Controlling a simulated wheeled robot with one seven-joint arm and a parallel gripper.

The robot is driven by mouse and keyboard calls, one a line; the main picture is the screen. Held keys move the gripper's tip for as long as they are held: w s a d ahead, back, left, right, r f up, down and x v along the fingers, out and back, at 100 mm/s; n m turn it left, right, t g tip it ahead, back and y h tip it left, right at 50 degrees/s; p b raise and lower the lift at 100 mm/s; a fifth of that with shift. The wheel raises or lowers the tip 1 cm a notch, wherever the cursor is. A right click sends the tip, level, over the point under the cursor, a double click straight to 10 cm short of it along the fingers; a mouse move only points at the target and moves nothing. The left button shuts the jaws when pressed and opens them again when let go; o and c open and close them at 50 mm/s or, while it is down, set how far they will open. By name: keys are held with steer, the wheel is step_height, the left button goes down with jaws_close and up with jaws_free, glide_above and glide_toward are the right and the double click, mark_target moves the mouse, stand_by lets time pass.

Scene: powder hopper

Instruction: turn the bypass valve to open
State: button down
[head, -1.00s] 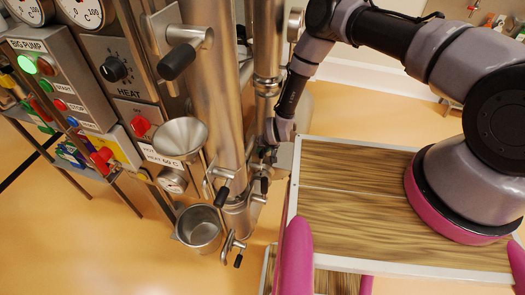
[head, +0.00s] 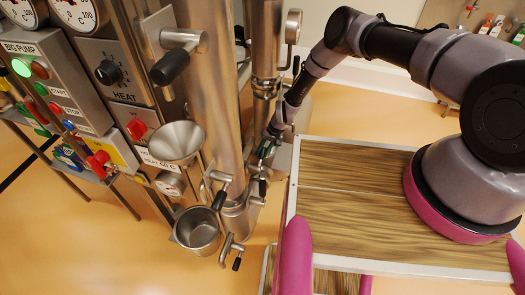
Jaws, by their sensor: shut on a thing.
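My gripper (head: 264,152) is beside the thin steel pipe, right of the thick steel column. It is shut on a small part there that I take to be the bypass valve's handle; the fingers and wrist hide most of it. I cannot read the valve's position. Just below is a short dark lever (head: 262,187) on the pipework. Another black-handled lever (head: 219,199) sits at the foot of the thick column, apart from my gripper.
A steel funnel (head: 176,142) and a steel cup (head: 197,231) stand left of the column. The control panel (head: 50,85) is at far left, with a lit green lamp. A wood-grain top (head: 355,190) lies right. Open floor shows at lower left.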

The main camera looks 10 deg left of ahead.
steer(key=shift+w+f+m+g+y, duration=0.15)
steer(key=shift+w+f+g, duration=0.1)
steer(key=shift+f+g, duration=0.35)
steer(key=shift+w+f+m+g+y, duration=0.15)
steer(key=shift+w+f+g, duration=0.15)
steer(key=shift+g, duration=0.5)
steer(key=shift+s+f, duration=0.1)
steer(key=c, duration=0.7)
jaws_free()
steer(key=shift+o, duration=0.2)
